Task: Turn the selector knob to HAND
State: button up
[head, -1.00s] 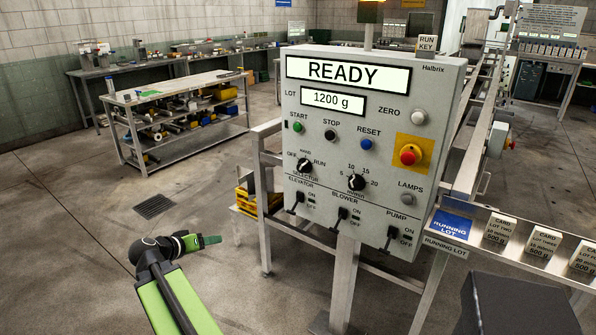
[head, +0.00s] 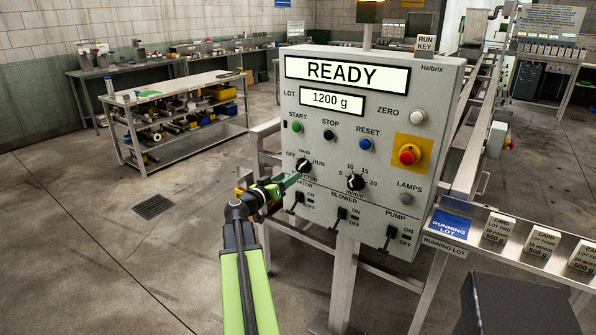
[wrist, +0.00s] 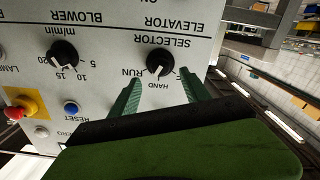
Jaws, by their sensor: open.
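The black selector knob (head: 305,166) is on the left of the grey control panel (head: 330,222), with OFF, HAND and RUN printed around it. In the wrist view the selector knob (wrist: 158,62) appears upside down, with HAND below it. Its pale mark is too small for me to tell its setting surely. My gripper (head: 293,180) is just in front of the panel, at the knob's lower left in the head view. In the wrist view my gripper (wrist: 160,74) has its two green fingers apart, one on each side of the knob, with nothing held. I cannot tell whether they touch it.
A black blower dial (head: 356,182) is right of the selector. Toggle switches, including the blower switch (head: 342,214), stick out below. The red emergency button (head: 408,154) is at the right. A shelf with lot cards (head: 499,228) extends rightward. Open floor lies left.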

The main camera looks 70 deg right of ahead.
aim_at(299, 169)
jog(key=x, duration=0.7)
jog(key=shift+d, duration=0.15)
